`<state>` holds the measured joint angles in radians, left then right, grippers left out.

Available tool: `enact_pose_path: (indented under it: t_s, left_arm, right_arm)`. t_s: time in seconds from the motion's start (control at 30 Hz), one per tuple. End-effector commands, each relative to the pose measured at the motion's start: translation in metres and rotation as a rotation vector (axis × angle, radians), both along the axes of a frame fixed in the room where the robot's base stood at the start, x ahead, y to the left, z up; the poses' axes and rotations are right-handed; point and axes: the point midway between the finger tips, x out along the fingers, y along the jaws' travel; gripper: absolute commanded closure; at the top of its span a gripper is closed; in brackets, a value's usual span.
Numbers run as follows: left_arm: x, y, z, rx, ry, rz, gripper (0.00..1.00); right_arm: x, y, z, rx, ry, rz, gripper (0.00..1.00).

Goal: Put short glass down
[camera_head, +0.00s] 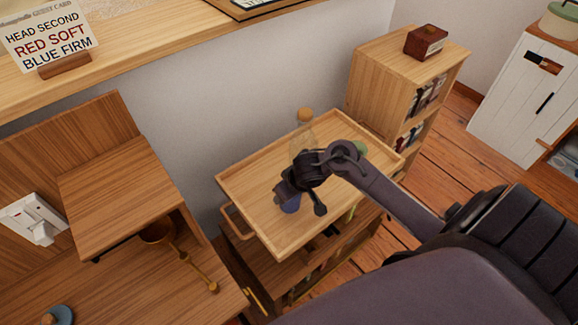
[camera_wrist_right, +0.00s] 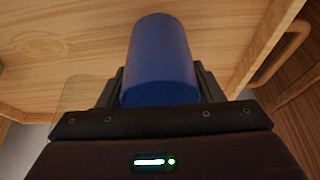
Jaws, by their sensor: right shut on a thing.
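My right gripper (camera_head: 288,192) is over the light wooden tray top (camera_head: 262,178) of a small cart. It is shut on a short blue glass (camera_head: 291,206), mostly hidden behind the gripper in the head view. In the right wrist view the blue glass (camera_wrist_right: 160,58) sits between the two fingers, with the wooden tray surface (camera_wrist_right: 70,50) beyond it. I cannot tell whether the glass touches the tray. My left gripper is not in view.
A clear bottle with a cork stopper (camera_head: 305,115) stands near the tray's back edge. A green thing (camera_head: 361,147) is partly hidden behind my arm. The tray has a raised rim, and its left part is bare. A wooden shelf unit (camera_head: 385,85) stands behind the cart.

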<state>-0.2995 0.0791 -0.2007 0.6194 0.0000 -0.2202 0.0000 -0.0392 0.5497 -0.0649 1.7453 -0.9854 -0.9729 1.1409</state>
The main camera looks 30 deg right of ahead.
Motion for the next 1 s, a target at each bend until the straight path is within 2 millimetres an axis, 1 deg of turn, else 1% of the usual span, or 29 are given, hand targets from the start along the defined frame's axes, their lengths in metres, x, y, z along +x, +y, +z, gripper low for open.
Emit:
enact_pose_path:
  t_s: [0.13, 0.27, 0.3, 0.47, 0.77, 0.87, 1.0]
  left_arm:
    - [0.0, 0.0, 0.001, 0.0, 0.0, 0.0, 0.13]
    - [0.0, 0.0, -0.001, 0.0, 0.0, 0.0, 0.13]
    - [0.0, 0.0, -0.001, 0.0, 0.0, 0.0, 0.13]
    - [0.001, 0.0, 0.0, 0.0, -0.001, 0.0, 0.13]
    - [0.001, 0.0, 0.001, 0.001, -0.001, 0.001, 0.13]
    - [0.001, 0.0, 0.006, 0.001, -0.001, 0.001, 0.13]
    - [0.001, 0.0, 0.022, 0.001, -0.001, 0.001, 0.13]
  right_arm:
    - [0.0, 0.0, 0.001, 0.0, -0.001, 0.0, 0.68]
    - [0.0, 0.0, -0.002, 0.0, 0.0, 0.001, 0.68]
    - [0.0, 0.0, -0.003, 0.0, 0.001, 0.001, 0.39]
    - [0.0, 0.0, -0.002, 0.0, 0.0, 0.001, 0.18]
    - [0.0, 0.0, 0.0, 0.0, -0.001, 0.001, 0.18]
    - [-0.002, 0.0, 0.009, 0.0, -0.001, 0.001, 0.18]
    - [-0.011, 0.0, 0.034, -0.001, -0.002, 0.002, 0.18]
